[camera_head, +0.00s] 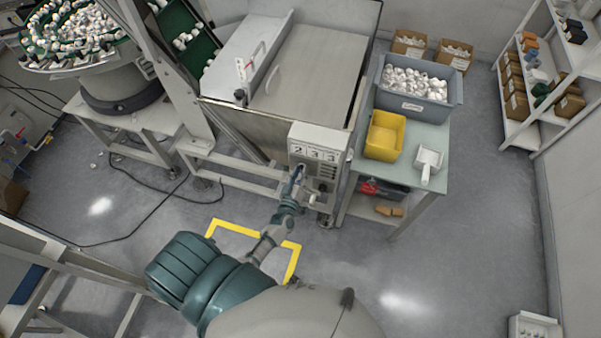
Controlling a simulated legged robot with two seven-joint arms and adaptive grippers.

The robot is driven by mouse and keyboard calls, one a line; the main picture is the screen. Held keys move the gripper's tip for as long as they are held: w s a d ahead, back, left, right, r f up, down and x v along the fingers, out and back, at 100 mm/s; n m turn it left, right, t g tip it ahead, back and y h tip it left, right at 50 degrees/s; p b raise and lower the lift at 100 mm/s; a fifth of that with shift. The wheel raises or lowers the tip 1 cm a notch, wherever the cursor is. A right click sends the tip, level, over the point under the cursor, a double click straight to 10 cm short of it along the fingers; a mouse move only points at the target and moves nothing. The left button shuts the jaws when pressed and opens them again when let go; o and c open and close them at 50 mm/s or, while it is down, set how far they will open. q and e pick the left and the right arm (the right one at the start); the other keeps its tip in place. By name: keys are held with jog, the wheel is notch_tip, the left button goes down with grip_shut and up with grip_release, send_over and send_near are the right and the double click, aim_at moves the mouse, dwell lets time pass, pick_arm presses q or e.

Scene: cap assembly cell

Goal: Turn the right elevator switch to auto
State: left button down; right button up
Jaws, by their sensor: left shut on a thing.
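The light grey control box (333,140) stands at the front of the large metal hopper, with digits along its top and small controls on its front face. My left gripper (298,173) reaches up to the left part of this face and is shut on a switch there. The gripper hides the switch, so its setting cannot be read. Another dark control (323,188) shows just right of the gripper, lower on the box. My right gripper is not in view.
Right of the box, a table (432,146) holds a yellow bin (384,136), a grey bin of white caps (414,104) and a white scoop (428,160). A yellow floor marking (236,229) lies below my left arm.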

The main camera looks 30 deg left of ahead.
pick_arm(q)
jog(key=shift+f, duration=0.15)
dwell(0.3)
jog(key=c, duration=0.8)
grip_release()
jog(key=shift+c, duration=0.2)
jog(key=v, duration=1.2)
jog(key=shift+f, duration=0.1)
